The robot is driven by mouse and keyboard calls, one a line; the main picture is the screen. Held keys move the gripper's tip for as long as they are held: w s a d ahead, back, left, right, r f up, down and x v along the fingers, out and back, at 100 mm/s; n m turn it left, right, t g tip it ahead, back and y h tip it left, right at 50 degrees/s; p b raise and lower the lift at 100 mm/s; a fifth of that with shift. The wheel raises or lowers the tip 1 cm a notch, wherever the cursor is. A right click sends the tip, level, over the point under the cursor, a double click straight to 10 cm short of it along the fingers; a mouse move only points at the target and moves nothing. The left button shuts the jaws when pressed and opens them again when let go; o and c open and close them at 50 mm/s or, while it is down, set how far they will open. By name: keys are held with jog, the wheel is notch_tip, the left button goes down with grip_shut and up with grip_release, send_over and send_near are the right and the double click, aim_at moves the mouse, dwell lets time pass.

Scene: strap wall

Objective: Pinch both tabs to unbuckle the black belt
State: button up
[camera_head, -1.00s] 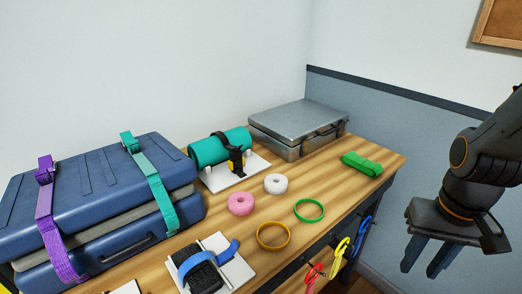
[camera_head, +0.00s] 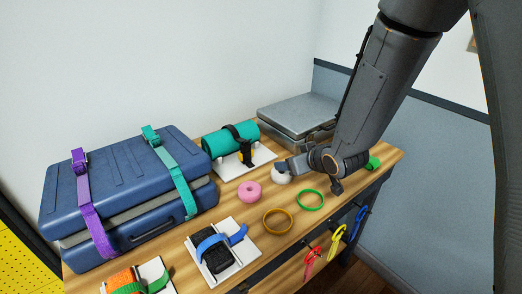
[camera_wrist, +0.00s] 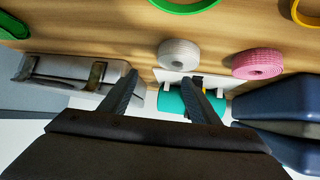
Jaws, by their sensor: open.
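The black belt (camera_head: 233,132) wraps around a teal roll (camera_head: 217,142) on a white stand (camera_head: 257,157) at the back of the workbench. Its buckle (camera_head: 246,158), black with yellow, hangs at the front of the roll. My gripper (camera_head: 281,168) is in front and to the right of the buckle, apart from it, near the white tape roll. In the wrist view my gripper (camera_wrist: 159,75) is open and empty, its two fingers spread. The teal roll (camera_wrist: 172,103) shows between and beyond them. The right finger partly hides the belt and buckle there.
A silver case (camera_head: 298,114) stands behind my arm. A white tape roll (camera_wrist: 179,53) and a pink one (camera_head: 250,191) lie near the stand. Green (camera_head: 310,200) and yellow (camera_head: 277,221) rings lie in front. A blue strapped suitcase (camera_head: 130,175) fills the left.

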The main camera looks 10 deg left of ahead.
aim_at(247, 153)
jog(key=a+y, duration=0.1)
jog(key=a, duration=0.2)
jog(key=a+r+n+y, duration=0.1)
jog(key=a, duration=0.2)
jog(key=s+a+n+y+p, duration=0.1)
jog(key=a, duration=0.2)
jog(key=shift+s+a+r+y, duration=0.1)
jog(key=shift+r+y, duration=0.1)
jog(key=shift+y, duration=0.1)
jog(key=shift+b+x, duration=2.5)
jog(key=shift+x, duration=2.65)
